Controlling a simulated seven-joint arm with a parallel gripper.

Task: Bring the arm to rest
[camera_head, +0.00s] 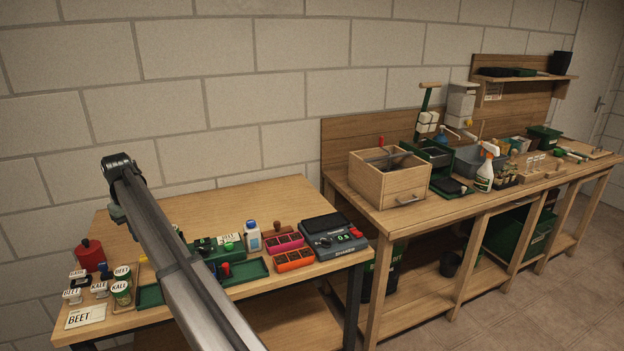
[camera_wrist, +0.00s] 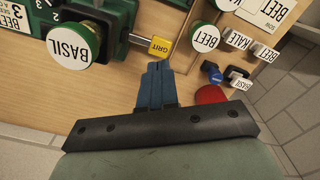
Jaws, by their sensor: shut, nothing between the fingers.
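My gripper (camera_wrist: 157,68) shows in the wrist view with its two blue fingers together and nothing between them. Its fingertips are just below a yellow block labelled GRIT (camera_wrist: 160,46) in the picture; I cannot tell the gap. In the head view my arm reaches up across the left bench, and I cannot make out the fingers there. In the wrist view a round BASIL-labelled top (camera_wrist: 70,45) is to the left of the fingers. A BEET-labelled top (camera_wrist: 205,37) is to their right.
A wooden box (camera_head: 388,181) stands on the right bench. The left bench's back is clear.

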